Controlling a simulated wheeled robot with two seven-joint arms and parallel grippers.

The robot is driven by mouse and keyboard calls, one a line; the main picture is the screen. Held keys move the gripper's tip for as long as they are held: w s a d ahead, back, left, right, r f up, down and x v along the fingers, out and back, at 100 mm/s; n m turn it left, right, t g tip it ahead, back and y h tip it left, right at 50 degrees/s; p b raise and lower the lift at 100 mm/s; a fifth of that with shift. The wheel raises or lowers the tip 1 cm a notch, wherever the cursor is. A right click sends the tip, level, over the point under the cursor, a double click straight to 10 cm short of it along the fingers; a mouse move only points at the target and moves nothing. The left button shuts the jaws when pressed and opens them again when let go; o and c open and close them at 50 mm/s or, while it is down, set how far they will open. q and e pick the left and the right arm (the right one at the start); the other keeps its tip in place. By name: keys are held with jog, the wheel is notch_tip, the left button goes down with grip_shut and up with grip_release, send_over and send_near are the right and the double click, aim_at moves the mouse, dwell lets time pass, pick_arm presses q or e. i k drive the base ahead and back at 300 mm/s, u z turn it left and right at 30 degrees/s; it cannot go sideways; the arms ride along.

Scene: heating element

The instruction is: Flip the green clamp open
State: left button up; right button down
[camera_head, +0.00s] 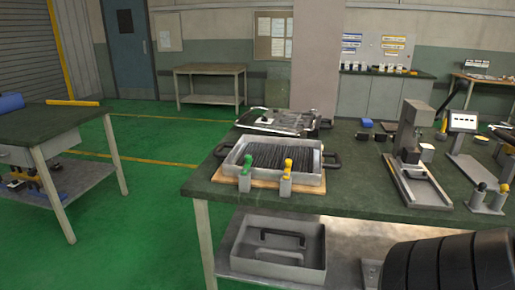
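The green clamp (246,172) stands at the front left of a grey tray (262,184) on the dark green workbench. Its green handle is upright on a small grey block. A yellow clamp (287,176) of like shape stands to its right, also upright. The tray holds a bundle of dark rods (268,154) and rests on a wooden board. Neither of my grippers is in view, and nothing touches the green clamp.
A press-like device (414,135) and a small display stand (462,123) are to the right on the bench (360,190). A grey bin (250,258) sits on the shelf below. Open green floor lies to the left.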

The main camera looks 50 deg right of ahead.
aim_at(249, 159)
jog(key=z, duration=0.55)
jog(key=i, duration=1)
jog(key=z, duration=0.5)
